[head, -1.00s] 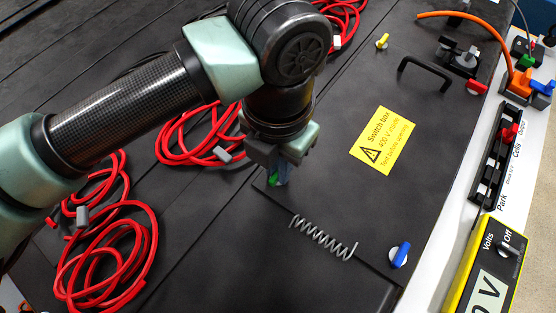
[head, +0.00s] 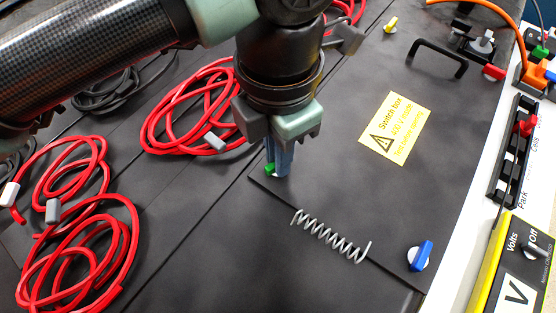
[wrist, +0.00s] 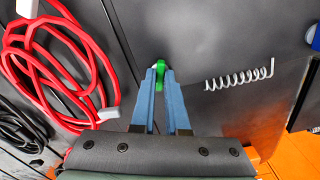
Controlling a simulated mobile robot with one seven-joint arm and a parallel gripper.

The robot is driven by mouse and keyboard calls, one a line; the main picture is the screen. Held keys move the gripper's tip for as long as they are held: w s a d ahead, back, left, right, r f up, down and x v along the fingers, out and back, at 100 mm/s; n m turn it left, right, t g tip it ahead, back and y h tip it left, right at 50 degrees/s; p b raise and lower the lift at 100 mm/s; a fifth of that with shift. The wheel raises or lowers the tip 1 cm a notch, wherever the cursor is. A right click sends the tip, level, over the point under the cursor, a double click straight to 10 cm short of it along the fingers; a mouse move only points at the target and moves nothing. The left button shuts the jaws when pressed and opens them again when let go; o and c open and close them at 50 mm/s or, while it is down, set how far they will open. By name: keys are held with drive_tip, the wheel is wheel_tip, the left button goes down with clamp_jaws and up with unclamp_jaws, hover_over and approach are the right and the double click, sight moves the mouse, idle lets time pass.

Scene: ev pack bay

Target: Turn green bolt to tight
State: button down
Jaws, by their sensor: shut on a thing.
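The green bolt (head: 270,169) sits near the corner of the dark switch box lid (head: 330,190). In the wrist view the green bolt (wrist: 159,73) shows its winged head between the tips of two blue fingers. My gripper (head: 279,170) points down and is shut on the bolt; it also shows in the wrist view (wrist: 157,77). The fingers cover most of the bolt in the head view, and the bolt's seat is hidden.
A grey coiled spring (head: 330,236) lies close by on the lid. A blue bolt (head: 420,255), a yellow bolt (head: 390,23) and a black handle (head: 436,57) are on the lid. Red cable coils (head: 190,125) lie at left. A yellow meter (head: 510,265) stands at right.

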drive_tip(key=m+b, duration=0.5)
drive_tip(key=m, duration=0.1)
drive_tip(key=shift+f+m, duration=0.15)
drive_tip(key=shift+m, duration=0.15)
drive_tip(key=m+b, duration=0.1)
drive_tip(key=m, duration=0.2)
drive_tip(key=shift+b, duration=0.4)
drive_tip(key=shift+r+m+b, duration=0.2)
drive_tip(key=shift+m+b, duration=0.35)
drive_tip(key=shift+m, duration=1.45)
drive_tip(key=c, duration=0.9)
unclamp_jaws()
wheel_tip(320, 180, up, 13)
drive_tip(key=shift+s+p, duration=0.1)
drive_tip(key=shift+p, duration=0.65)
